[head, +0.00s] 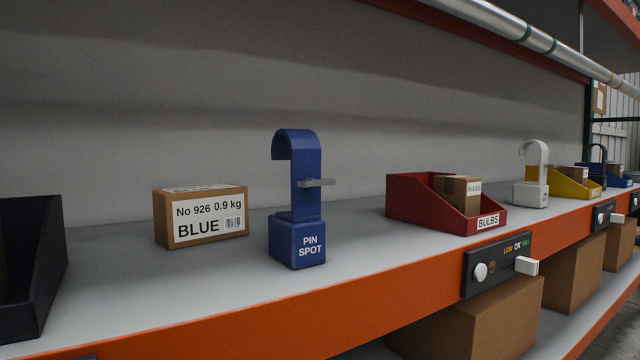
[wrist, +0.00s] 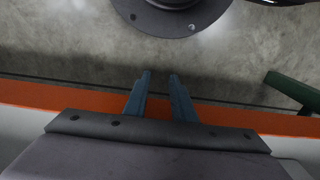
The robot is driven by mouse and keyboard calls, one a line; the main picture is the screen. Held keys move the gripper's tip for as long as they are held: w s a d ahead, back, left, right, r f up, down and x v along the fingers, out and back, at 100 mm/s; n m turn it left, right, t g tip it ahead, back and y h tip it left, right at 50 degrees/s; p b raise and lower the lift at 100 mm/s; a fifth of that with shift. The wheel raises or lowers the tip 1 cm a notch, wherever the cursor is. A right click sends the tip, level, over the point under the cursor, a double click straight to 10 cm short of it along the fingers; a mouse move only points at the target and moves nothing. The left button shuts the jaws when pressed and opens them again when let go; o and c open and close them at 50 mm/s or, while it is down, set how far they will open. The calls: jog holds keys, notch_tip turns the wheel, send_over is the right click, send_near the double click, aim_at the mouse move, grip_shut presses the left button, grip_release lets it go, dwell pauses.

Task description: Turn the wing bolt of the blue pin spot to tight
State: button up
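The blue pin spot (head: 297,240) stands upright on the grey shelf, left of the middle in the head view. It has a square base lettered PIN SPOT and a hook-shaped clamp on top. Its grey wing bolt (head: 317,183) sticks out of the clamp's stem, with the wing lying about level. How tight it is cannot be told. My gripper (wrist: 160,76) shows only in the wrist view, its two blue-grey fingers apart with nothing between them. It is over the floor by the orange shelf edge, away from the pin spot, which is not in the wrist view.
A carton marked BLUE (head: 205,216) stands left of the pin spot, and a black bin (head: 35,262) is at the far left. A red bulb bin (head: 425,205) and a white pin spot (head: 532,180) are to the right. The orange beam (head: 380,303) carries a dial plate (head: 497,262).

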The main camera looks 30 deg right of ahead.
jog(key=s+d+r+m+y+p, duration=0.2)
jog(key=s+d+r+m+p, duration=0.3)
jog(key=r+p, duration=1.05)
jog(key=s+d+r+m+y+p, duration=0.25)
jog(key=d+r+m+p, duration=0.3)
jog(key=r+p, duration=0.95)
jog(key=s+d+r+m+y+p, duration=0.2)
jog(key=s+d+r+m+p, duration=0.6)
jog(key=p, duration=1.1)
jog(key=w+r+n+t+y+p, duration=0.2)
jog(key=w+r+t, duration=0.4)
jog(key=r, duration=0.6)
jog(key=w+r+n+t+y+p, duration=0.2)
jog(key=w+r+n+t+y, duration=0.2)
jog(key=w+r, duration=0.7)
jog(key=r+n+t, duration=0.1)
jog(key=n+t, duration=0.1)
jog(key=n, duration=0.1)
jog(key=shift+r+t, duration=0.35)
jog(key=shift+t, duration=0.05)
jog(key=shift+n, duration=0.25)
